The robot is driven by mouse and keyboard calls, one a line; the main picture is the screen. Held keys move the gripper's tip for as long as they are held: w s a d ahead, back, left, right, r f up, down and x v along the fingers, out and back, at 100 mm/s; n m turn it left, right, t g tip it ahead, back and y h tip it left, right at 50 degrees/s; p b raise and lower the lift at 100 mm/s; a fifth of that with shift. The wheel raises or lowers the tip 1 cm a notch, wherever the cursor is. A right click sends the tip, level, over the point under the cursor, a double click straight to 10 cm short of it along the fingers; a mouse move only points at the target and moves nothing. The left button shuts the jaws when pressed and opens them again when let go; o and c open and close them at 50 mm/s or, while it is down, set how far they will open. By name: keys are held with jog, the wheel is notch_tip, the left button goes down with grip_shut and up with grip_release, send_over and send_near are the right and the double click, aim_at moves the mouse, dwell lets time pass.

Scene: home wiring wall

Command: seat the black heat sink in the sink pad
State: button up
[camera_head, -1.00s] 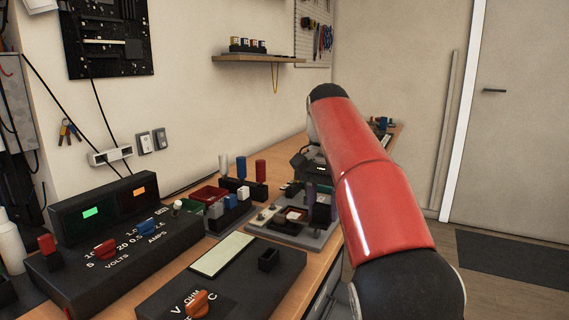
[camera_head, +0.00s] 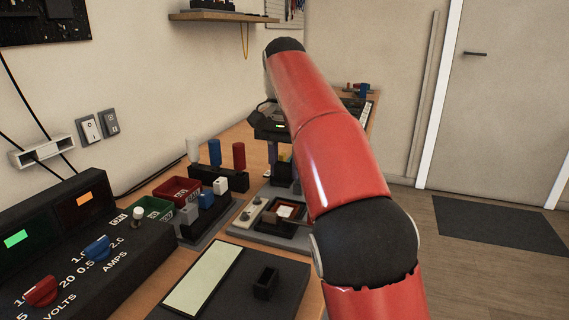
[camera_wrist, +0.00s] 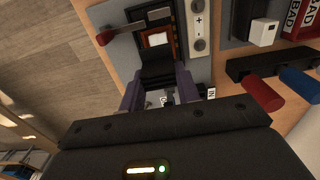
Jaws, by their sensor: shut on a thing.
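My gripper (camera_head: 284,174) hangs over the far part of the grey board (camera_head: 246,234) in the head view, partly hidden by my red arm. In the wrist view my gripper (camera_wrist: 158,82) has its two purple-grey fingers closed on the black heat sink (camera_wrist: 157,70). The pad (camera_head: 285,212) also shows in the head view. Contact between them cannot be told.
A metal lever (camera_wrist: 150,22) crosses the board beside the pad. A black rack (camera_head: 215,178) with white, blue and red cylinders stands left of the board.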

jog(key=shift+f+b, duration=2.05)
jog(key=shift+f, duration=0.85)
jog(key=shift+p, duration=0.95)
jog(key=shift+f+b, duration=0.5)
jog(key=shift+f, duration=0.3)
jog(key=o, duration=1.1)
jog(key=shift+c, duration=0.2)
jog(key=shift+r, duration=0.1)
notch_tip(320, 180, up, 8)
jog(key=p, duration=0.3)
jog(key=shift+f, duration=0.25)
